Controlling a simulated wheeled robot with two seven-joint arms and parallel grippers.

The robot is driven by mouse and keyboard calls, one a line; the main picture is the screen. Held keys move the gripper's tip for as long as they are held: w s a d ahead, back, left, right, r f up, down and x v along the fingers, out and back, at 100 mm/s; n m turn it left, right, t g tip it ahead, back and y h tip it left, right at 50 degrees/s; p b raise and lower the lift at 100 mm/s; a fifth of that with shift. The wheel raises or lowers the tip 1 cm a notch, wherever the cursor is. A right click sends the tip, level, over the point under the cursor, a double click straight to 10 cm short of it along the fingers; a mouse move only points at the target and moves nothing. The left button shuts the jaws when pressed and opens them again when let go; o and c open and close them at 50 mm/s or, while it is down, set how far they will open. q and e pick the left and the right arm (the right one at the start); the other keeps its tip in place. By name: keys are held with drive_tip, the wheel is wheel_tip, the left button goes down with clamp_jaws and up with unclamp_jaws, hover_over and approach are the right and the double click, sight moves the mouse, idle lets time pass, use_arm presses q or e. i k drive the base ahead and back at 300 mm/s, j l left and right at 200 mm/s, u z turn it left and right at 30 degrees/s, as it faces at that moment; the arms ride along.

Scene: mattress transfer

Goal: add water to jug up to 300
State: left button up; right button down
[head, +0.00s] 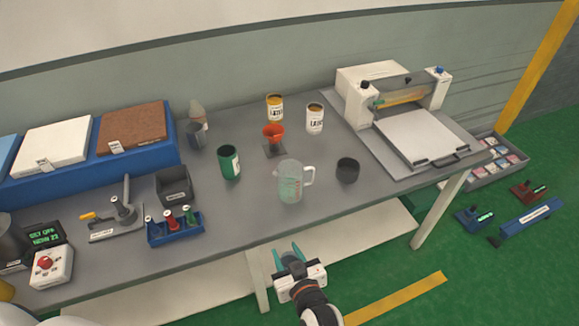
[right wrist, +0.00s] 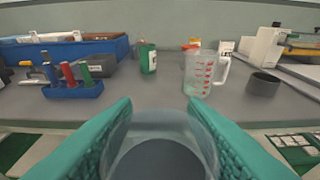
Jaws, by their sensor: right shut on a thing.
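A clear measuring jug (head: 291,182) with red marks and a handle on its right stands upright near the front of the grey table (head: 250,220). It also shows in the right wrist view (right wrist: 203,75); I cannot tell its water level. My right gripper (head: 286,250) is in front of the table edge, below and apart from the jug. In the right wrist view its teal fingers (right wrist: 160,105) are shut on a clear round cup (right wrist: 158,122) with a dark grey area showing inside it. The cup's contents are unclear. My left gripper is not in view.
A dark grey cup (head: 347,171) stands right of the jug and a green can (head: 229,163) left of it. A red funnel (head: 274,132) and labelled tins (head: 315,118) are behind. A blue rack (head: 176,228) stands left. The front table strip near the jug is clear.

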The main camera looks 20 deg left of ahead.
sight(290, 172)
drive_tip(key=i+j, duration=0.8)
